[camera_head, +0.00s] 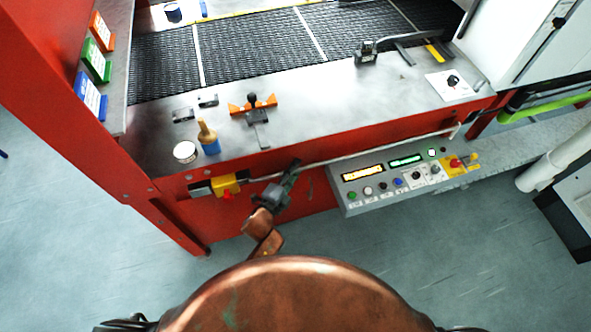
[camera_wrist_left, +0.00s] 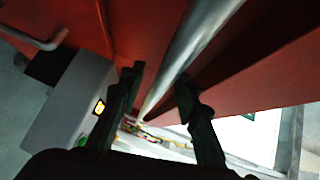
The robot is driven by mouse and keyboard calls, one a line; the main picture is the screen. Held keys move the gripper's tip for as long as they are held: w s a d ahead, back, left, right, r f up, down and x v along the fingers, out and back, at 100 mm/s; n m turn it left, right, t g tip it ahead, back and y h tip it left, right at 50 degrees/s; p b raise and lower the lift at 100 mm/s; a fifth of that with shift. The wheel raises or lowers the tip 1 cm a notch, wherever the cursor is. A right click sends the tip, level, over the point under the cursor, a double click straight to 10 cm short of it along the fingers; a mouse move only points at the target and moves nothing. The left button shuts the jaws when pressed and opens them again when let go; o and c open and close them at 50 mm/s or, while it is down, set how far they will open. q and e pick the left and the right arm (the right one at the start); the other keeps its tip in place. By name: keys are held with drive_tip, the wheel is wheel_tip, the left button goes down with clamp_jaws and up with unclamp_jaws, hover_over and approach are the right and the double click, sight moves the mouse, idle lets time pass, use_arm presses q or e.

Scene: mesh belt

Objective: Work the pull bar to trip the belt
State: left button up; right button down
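The pull bar (camera_head: 370,150) is a thin grey rail along the red front of the machine, running from a yellow switch box (camera_head: 226,185) at the left to the right end of the front. My left gripper (camera_head: 292,172) is at the bar's left part, in front of the red panel. In the left wrist view the bar (camera_wrist_left: 185,60) runs lengthwise between the two spread dark fingers (camera_wrist_left: 158,82). The fingers are open, with a gap visible on both sides of the bar; whether it lies fully between them in depth I cannot tell. My right gripper is out of view.
A control panel (camera_head: 405,176) with amber and green lit displays and several buttons juts out below the bar, right of my left gripper. The black mesh belt (camera_head: 270,48) lies behind the metal ledge.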

use_arm(q)
drive_tip(key=shift+c, duration=0.4)
clamp_jaws()
